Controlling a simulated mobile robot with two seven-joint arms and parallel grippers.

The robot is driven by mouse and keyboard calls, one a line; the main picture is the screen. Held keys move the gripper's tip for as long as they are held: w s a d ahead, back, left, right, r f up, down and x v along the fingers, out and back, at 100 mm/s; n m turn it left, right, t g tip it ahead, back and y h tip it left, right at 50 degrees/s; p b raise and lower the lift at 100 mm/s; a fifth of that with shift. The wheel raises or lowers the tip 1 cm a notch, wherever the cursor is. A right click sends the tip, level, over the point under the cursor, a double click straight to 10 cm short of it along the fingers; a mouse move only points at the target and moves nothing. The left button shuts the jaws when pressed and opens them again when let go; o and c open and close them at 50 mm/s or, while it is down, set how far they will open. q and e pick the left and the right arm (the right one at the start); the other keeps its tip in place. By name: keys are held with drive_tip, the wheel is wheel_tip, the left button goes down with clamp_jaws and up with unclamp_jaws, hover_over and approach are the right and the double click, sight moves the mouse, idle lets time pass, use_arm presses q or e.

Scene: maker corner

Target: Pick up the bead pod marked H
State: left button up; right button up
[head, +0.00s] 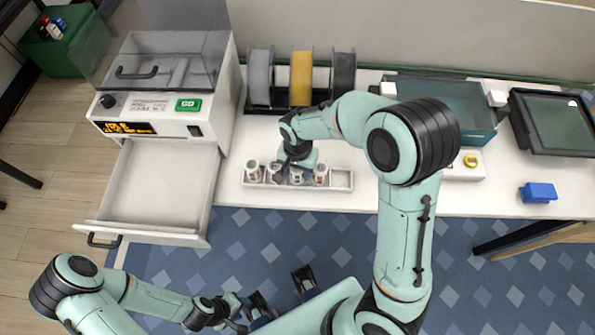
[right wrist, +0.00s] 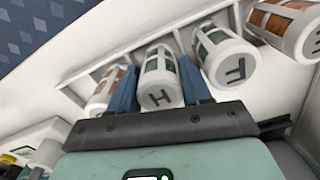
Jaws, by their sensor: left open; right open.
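The pod marked H (right wrist: 161,82), white-capped with a dark green band, stands in a white rack (head: 341,180). In the right wrist view its lettered end faces me, between the two blue fingers of my right gripper (right wrist: 163,88). The fingers are open, one on each side of the pod; I cannot tell whether they touch it. In the head view my right gripper (head: 292,170) is over the rack and partly hides the pods. My left gripper (head: 282,291) is open and empty over the floor, away from the table.
A pod marked F (right wrist: 226,58) stands close beside H, with orange-banded pods (right wrist: 103,88) (right wrist: 288,27) further out. Behind the rack are filament spools (head: 301,78). An open drawer (head: 160,187) is at left, a blue block (head: 538,193) at right.

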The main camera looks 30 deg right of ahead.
drive_tip(key=c, duration=0.7)
drive_tip(key=shift+r, duration=0.15)
